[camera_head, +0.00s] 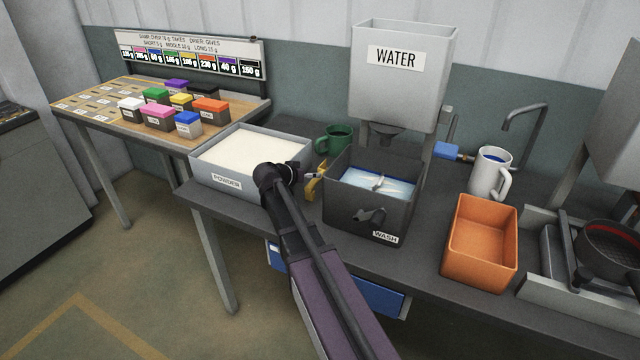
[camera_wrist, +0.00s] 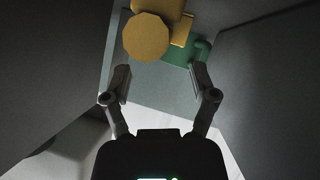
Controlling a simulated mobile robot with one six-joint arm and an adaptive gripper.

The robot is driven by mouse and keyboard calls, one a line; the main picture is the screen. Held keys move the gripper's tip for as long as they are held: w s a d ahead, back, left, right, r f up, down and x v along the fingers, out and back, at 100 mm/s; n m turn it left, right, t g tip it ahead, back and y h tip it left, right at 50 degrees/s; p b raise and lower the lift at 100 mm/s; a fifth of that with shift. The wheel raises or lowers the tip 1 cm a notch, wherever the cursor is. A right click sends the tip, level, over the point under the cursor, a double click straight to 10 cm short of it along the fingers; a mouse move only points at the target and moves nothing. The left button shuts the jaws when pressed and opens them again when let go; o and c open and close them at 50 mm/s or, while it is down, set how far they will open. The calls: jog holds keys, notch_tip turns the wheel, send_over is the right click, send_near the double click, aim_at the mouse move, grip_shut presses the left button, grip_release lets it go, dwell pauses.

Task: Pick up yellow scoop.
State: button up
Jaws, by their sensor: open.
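The yellow scoop (camera_head: 315,186) stands on the dark bench between the powder box and the wash bin, partly hidden by my gripper in the head view. In the wrist view, the scoop (camera_wrist: 147,37) shows a flat many-sided yellow face just beyond the fingertips, nearer the left finger. My gripper (camera_wrist: 160,80) is open with nothing between its fingers. In the head view my gripper (camera_head: 304,174) is low beside the scoop, its fingers partly hidden by my wrist. I cannot tell whether they touch the scoop.
The powder box (camera_head: 229,181) is close on the left and the dark wash bin (camera_head: 352,214) close on the right, leaving a narrow gap. A green mug (camera_head: 334,139) stands behind the scoop. An orange bin (camera_head: 478,271) and white mug (camera_head: 488,178) are farther right.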

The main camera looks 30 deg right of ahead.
jog(key=shift+d+f, duration=0.1)
jog(key=shift+d, duration=0.05)
jog(key=shift+b+x, duration=1.25)
jog(key=shift+x, duration=1.3)
jog(key=shift+w, duration=0.15)
jog(key=shift+c, duration=0.2)
grip_shut()
